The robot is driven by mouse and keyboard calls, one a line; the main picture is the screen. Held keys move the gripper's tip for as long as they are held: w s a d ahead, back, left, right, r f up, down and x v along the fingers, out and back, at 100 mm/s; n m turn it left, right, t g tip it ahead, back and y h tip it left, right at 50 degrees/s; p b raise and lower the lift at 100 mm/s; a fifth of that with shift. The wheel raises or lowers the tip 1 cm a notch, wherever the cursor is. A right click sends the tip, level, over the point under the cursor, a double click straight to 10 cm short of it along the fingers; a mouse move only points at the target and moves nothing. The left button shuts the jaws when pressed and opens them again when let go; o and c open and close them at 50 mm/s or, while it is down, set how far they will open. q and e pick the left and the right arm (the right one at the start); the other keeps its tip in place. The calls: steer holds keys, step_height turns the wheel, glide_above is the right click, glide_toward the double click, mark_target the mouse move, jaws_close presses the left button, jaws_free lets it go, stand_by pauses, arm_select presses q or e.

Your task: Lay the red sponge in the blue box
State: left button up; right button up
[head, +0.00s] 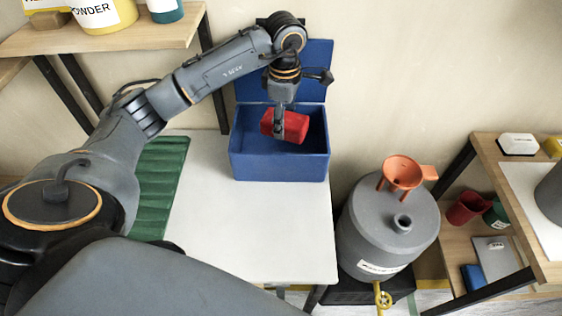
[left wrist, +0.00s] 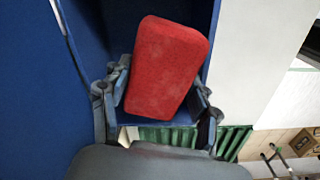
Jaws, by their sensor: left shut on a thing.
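The red sponge (head: 294,126) is held in my left gripper (head: 281,131), over the open blue box (head: 280,167). In the left wrist view the red sponge (left wrist: 167,66) sits between the two fingers of my left gripper (left wrist: 158,97), tilted. The blue box stands at the back of the white table with its lid raised behind. In the head view the sponge overlaps the box opening; I cannot tell whether it touches the box floor. Blue box walls (left wrist: 97,40) surround the sponge in the left wrist view. My right gripper is not in view.
A green ribbed mat (head: 160,185) lies left of the white table top (head: 240,225), which is clear in front of the box. A grey drum (head: 385,235) with an orange funnel (head: 403,172) stands to the right. Shelves (head: 510,185) stand at far right.

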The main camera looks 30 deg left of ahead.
mark_target(280, 145)
arm_select(q)
steer(key=f+n, duration=0.1)
steer(key=w+a+f+n, duration=0.1)
steer(key=a+n, duration=0.1)
steer(key=shift+w+a+f+n+b, duration=0.2)
steer(key=shift+f+n+b, duration=0.1)
steer(key=shift+f+b, duration=0.1)
step_height(280, 145, down, 4)
steer(key=shift+f+p, duration=0.2)
steer(key=shift+p, duration=0.2)
steer(key=shift+f, duration=0.65)
step_height(280, 145, down, 3)
steer(key=shift+f, duration=0.25)
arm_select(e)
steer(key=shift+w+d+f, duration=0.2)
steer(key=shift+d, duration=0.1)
arm_select(q)
steer(key=shift+f, duration=0.1)
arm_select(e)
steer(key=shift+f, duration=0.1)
